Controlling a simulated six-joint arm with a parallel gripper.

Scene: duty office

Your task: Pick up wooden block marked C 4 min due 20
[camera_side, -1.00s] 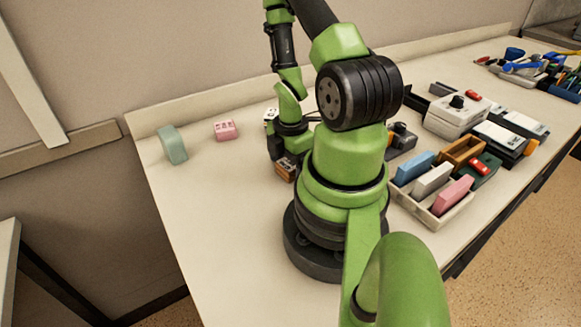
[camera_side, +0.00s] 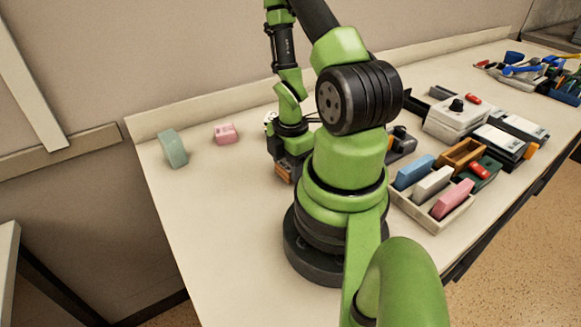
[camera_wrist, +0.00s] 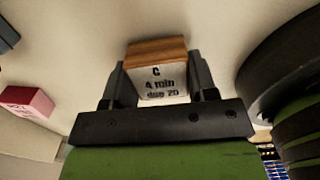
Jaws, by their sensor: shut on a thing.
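The wooden block marked C 4 min due 20 (camera_wrist: 160,82) sits between the two fingers of my gripper (camera_wrist: 158,84) in the wrist view. Its white face carries the black text and its top is brown wood. My gripper is shut on it. In the side view the block (camera_side: 283,172) shows only as a small brown patch below my gripper (camera_side: 287,160), and most of it is hidden. I cannot tell whether it touches the table.
A pink block (camera_side: 226,134) and a green block (camera_side: 173,148) stand on the table to the left. A tray (camera_side: 427,217) with blue, white and pink blocks stands to the right, near a white box with a black knob (camera_side: 457,112). The front-left table (camera_side: 215,225) is clear.

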